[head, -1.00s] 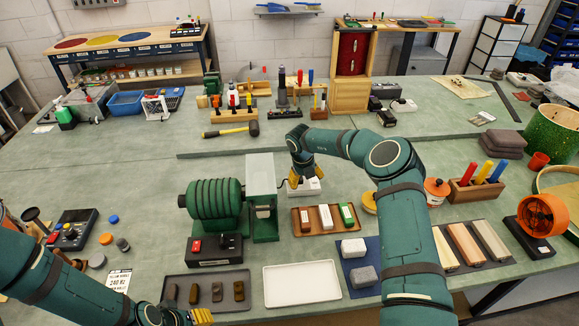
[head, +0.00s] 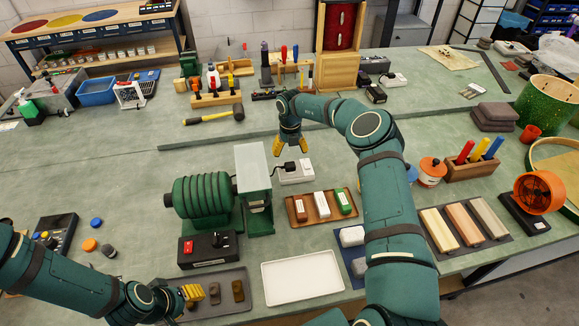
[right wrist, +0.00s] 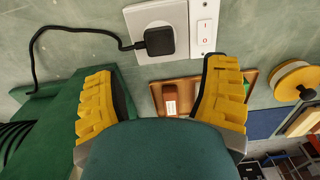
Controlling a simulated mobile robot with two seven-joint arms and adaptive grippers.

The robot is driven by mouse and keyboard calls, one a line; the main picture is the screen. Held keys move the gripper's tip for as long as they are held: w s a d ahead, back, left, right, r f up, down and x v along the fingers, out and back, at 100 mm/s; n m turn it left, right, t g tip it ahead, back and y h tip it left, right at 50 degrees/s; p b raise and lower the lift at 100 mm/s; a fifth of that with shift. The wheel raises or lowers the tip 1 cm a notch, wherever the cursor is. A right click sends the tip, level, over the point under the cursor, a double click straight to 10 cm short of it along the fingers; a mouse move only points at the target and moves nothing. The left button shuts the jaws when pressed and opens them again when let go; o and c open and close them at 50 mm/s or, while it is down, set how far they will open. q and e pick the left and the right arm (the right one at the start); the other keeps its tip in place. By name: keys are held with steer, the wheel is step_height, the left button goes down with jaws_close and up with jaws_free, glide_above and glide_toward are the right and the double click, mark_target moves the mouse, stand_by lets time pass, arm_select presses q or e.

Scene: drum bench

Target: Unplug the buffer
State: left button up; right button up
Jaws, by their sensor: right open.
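The green buffer (head: 202,202) stands on the bench, left of centre. Its black cord (right wrist: 75,30) runs to a black plug (right wrist: 158,41), which sits in the round recess of a white socket block (right wrist: 148,16). The socket block also shows in the head view (head: 299,174), right of the buffer. My right gripper (head: 290,147) is open and empty, just beyond the socket, apart from the plug. In the right wrist view its yellow fingers (right wrist: 160,72) stand wide apart, with the plug ahead between them. My left gripper (head: 191,293) is over the dark tray; its opening is unclear.
The socket block carries a rocker switch (right wrist: 205,30). A brown tray of bars (head: 320,207) lies near the socket, and a black switch box (head: 208,249) stands in front of the buffer. A white tray (head: 302,278) is empty.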

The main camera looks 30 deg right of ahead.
mark_target(290, 164)
steer(key=shift+f, duration=0.5)
arm_select(q)
steer(key=shift+f+b, duration=0.8)
arm_select(e)
step_height(290, 164, down, 6)
steer(key=shift+r, duration=0.25)
arm_select(q)
steer(key=shift+f+b, duration=0.4)
arm_select(e)
steer(key=shift+f, duration=0.75)
arm_select(q)
steer(key=shift+r, duration=0.1)
arm_select(e)
steer(key=shift+c, duration=0.2)
steer(key=c, duration=1.2)
arm_select(q)
steer(key=shift+r, duration=0.1)
arm_select(e)
steer(key=shift+r, duration=0.15)
